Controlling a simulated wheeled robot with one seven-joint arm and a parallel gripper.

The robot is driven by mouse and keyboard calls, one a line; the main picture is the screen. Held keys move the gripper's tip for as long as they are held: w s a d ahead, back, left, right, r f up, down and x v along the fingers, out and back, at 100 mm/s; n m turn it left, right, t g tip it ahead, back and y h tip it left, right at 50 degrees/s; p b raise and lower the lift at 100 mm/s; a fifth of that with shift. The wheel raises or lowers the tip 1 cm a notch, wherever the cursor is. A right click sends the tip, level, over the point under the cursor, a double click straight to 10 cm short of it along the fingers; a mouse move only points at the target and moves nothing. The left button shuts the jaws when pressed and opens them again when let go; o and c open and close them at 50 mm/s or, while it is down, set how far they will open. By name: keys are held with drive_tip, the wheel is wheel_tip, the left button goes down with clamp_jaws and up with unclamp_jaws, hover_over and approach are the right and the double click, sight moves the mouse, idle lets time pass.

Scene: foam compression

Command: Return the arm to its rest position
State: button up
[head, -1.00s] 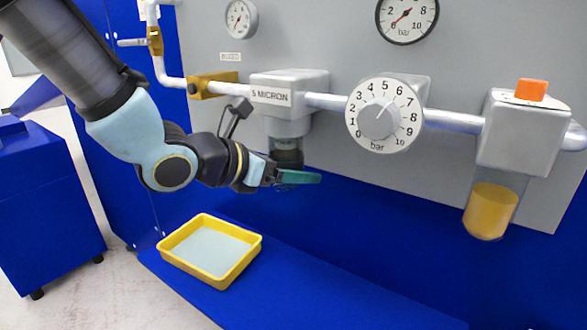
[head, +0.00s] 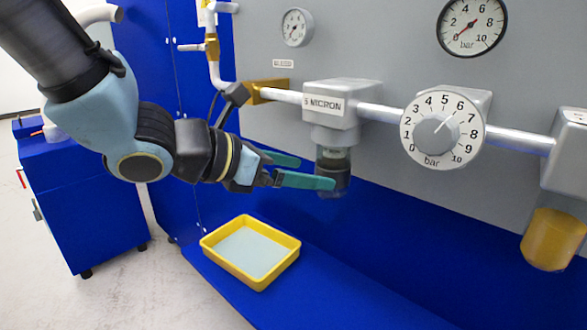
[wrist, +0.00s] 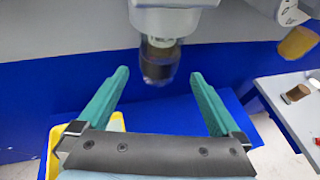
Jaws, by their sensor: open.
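My gripper (head: 318,172) is open, with its two green fingers apart and nothing between them. In the head view it points right, in front of the blue wall. It hangs above the yellow tray and beside the dark bowl under the "5 MICRON" filter (head: 331,108). My arm reaches in from the upper left. In the wrist view the gripper (wrist: 158,82) shows both fingers spread, with the filter bowl (wrist: 158,65) ahead, near the fingertip level. I cannot tell whether a finger touches the bowl; they look apart.
A yellow tray (head: 290,262) with a pale bottom stands on the blue shelf (head: 330,305). A grey panel carries pipes, gauges, a dial (head: 440,131) and an amber bowl (head: 552,240). A blue cabinet (head: 85,205) stands at left. The wrist view shows a white table (wrist: 290,115) at right.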

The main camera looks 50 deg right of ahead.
drive_tip(key=shift+v, duration=0.85)
drive_tip(key=shift+f, duration=0.1)
drive_tip(key=w+a+f+m+t+y+p, duration=0.1)
drive_tip(key=w+a+f+m+y, duration=0.2)
drive_tip(key=w+a, duration=0.3)
drive_tip(key=w+a+f+m+t+y+p, duration=0.1)
drive_tip(key=w+a+f+m+y, duration=0.2)
drive_tip(key=a, duration=1.1)
drive_tip(key=w+a+f+m+t+y+p, duration=0.1)
drive_tip(key=w+a+f+m+y, duration=0.3)
drive_tip(key=w+a, duration=0.6)
drive_tip(key=shift+m+t, duration=0.4)
drive_tip(key=shift+m, duration=0.8)
drive_tip(key=w+a+m+y, duration=0.1)
drive_tip(key=a, duration=0.2)
drive_tip(key=w+a+m+y, duration=0.1)
drive_tip(key=a, duration=0.3)
drive_tip(key=w+a+m+t+p, duration=0.1)
drive_tip(key=a, duration=0.2)
drive_tip(key=shift+w+a+f+m+y, duration=0.15)
drive_tip(key=shift+w+f+m+y, duration=0.1)
drive_tip(key=shift+m+y, duration=0.15)
